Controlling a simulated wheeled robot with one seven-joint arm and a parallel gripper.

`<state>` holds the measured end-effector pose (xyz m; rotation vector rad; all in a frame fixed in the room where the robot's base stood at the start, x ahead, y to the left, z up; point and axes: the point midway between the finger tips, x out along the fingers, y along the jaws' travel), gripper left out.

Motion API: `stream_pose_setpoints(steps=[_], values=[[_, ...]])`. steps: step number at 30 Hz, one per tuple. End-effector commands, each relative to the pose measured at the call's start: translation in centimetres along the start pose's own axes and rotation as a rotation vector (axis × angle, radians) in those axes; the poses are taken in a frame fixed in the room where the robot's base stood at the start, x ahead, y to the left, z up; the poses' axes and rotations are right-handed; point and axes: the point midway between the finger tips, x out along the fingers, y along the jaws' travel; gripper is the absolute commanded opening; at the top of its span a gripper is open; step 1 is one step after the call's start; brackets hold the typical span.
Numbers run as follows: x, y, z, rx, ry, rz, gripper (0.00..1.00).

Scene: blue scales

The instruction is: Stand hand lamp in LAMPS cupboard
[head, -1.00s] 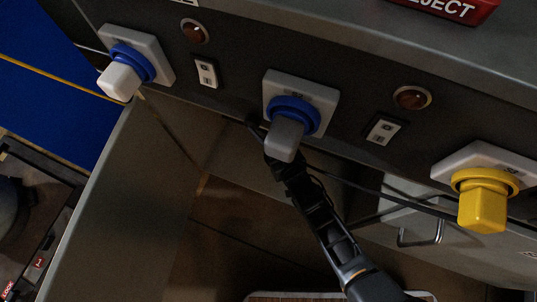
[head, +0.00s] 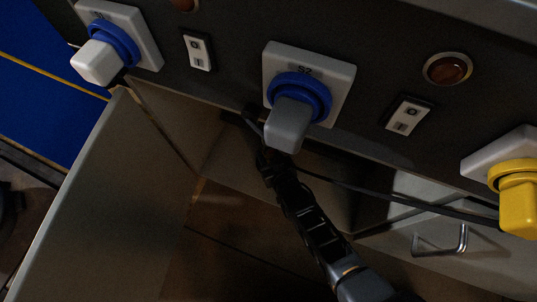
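My arm reaches up from the bottom right to the open cupboard (head: 181,145) below the panel. My gripper (head: 266,160) is at its far end, partly behind the grey S2 plug. Its fingertips are hidden or too dark to tell whether they are open or shut. I cannot make out the hand lamp in this view, nor whether my gripper holds it. The cupboard's grey door (head: 75,205) stands open at the left. No LAMPS label is readable here.
The panel above carries a white plug (head: 98,62), the grey plug (head: 288,124) and a yellow plug (head: 518,203), all jutting out. A black cable (head: 400,198) runs across to the right. A silver handle (head: 440,248) sits on a grey front at the right.

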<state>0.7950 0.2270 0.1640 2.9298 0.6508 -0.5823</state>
Motion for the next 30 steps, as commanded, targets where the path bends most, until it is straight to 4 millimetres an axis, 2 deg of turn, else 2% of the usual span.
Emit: stream_pose_setpoints(steps=[5,6,13,23,26,30], values=[[0.1,0.0,0.0,0.000,0.003,0.000,0.00],[0.1,0.0,0.2,0.000,0.000,0.000,0.45],[0.0,0.0,0.2,0.000,-0.001,0.000,0.66],[-0.1,0.0,0.0,0.000,0.000,0.000,0.66],[-1.4,0.1,-0.2,0.001,-0.003,0.001,0.66],[-4.3,0.1,-0.4,0.001,-0.003,0.001,0.66]])
